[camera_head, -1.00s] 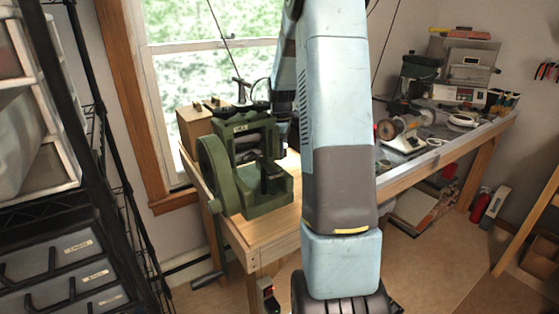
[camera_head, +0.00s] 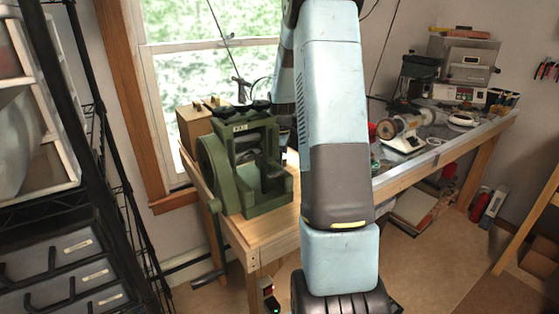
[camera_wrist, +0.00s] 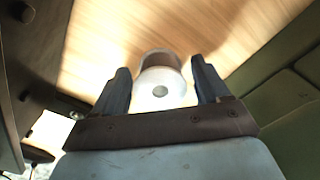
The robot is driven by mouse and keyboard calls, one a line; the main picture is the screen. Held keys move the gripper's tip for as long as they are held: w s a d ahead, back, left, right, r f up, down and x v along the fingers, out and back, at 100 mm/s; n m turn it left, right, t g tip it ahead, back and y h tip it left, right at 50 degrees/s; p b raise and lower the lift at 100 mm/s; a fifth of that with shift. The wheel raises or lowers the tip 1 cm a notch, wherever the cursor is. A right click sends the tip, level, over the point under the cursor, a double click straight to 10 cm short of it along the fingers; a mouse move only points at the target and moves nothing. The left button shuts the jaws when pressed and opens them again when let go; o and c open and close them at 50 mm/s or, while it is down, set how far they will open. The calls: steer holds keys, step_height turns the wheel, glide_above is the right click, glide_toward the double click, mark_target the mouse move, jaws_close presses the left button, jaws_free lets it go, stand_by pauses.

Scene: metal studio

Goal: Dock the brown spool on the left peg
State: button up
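In the wrist view a round spool (camera_wrist: 160,90) with a pale flange, a dark centre hole and a brown band at its far side sits between the fingers of my gripper (camera_wrist: 160,70). The two dark fingers stand apart, with a gap showing on each side of the spool. Wood-coloured surface shows beyond it. Whether the spool rests on that surface is not clear. In the head view my arm hides the gripper and the spool. I cannot make out the left peg for certain in either view.
A green machine (camera_head: 245,165) with a wheel stands on the wooden workbench (camera_head: 262,238), left of my arm. A wooden box (camera_head: 192,127) is behind it. A wire rack (camera_head: 105,180) is at the left. A bench with tools (camera_head: 440,155) runs along the right wall.

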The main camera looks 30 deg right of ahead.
step_height(320, 180, up, 12)
stand_by(0.8)
